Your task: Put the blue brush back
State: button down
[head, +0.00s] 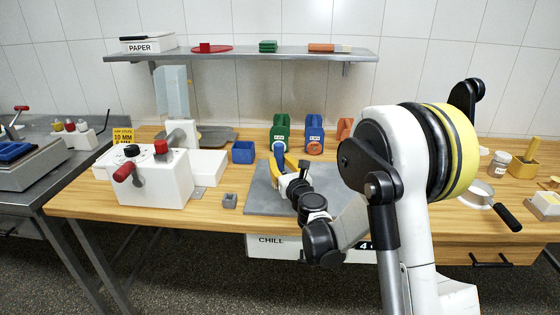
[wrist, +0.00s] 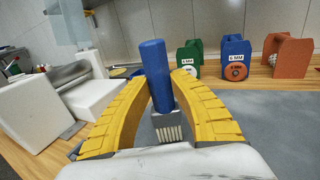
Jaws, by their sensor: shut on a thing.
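The blue brush (wrist: 154,65) has a blue handle, a grey collar and pale bristles. In the wrist view it stands roughly upright, handle up, between the yellow fingers of my gripper (wrist: 160,84). My gripper is shut on it. In the head view my gripper (head: 283,160) is over the grey mat (head: 262,202), and the brush (head: 279,154) shows as a small blue strip beside a yellow finger. I cannot tell whether the bristles touch the mat. A blue open box (head: 242,152) stands left of my gripper, behind the mat's left edge.
Green (head: 281,133), blue (head: 314,134) and orange (head: 344,129) labelled holders stand behind the mat. A white machine with a red handle (head: 152,175) is at left. A shelf (head: 240,55) runs above. A pan (head: 480,194) is at right. A small grey block (head: 230,201) sits left of the mat.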

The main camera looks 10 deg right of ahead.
jog(key=shift+f, duration=0.45)
jog(key=c, duration=1.2)
grip_release()
jog(key=shift+o, duration=0.2)
jog(key=s, duration=0.7)
jog(key=shift+s+d, duration=0.25)
jog(key=shift+d, duration=0.05)
